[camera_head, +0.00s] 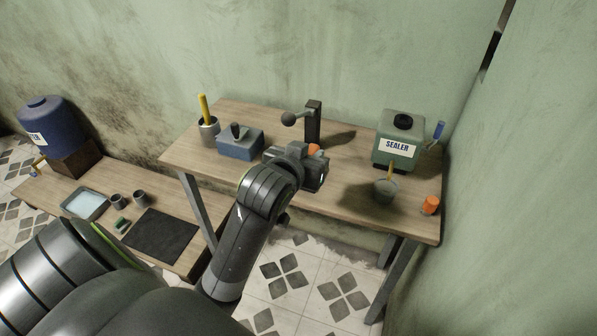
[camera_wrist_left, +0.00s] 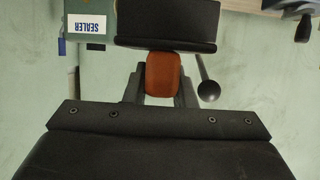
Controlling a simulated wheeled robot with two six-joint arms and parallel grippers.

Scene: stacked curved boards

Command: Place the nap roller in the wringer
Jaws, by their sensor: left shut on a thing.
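My left gripper (camera_head: 316,171) is above the middle of the workbench, shut on an orange piece (camera_head: 314,149) that I take to be part of the nap roller. In the left wrist view the orange piece (camera_wrist_left: 163,74) sits between the dark jaw parts; the rest of it is hidden. The ball and rod (camera_wrist_left: 208,90) also show in the left wrist view, beside the orange piece. My right gripper is not in view.
The workbench (camera_head: 345,190) carries a blue box (camera_head: 240,148) and a cup with yellow handle (camera_head: 208,128) at left. A low bench (camera_head: 185,205) stands at lower left.

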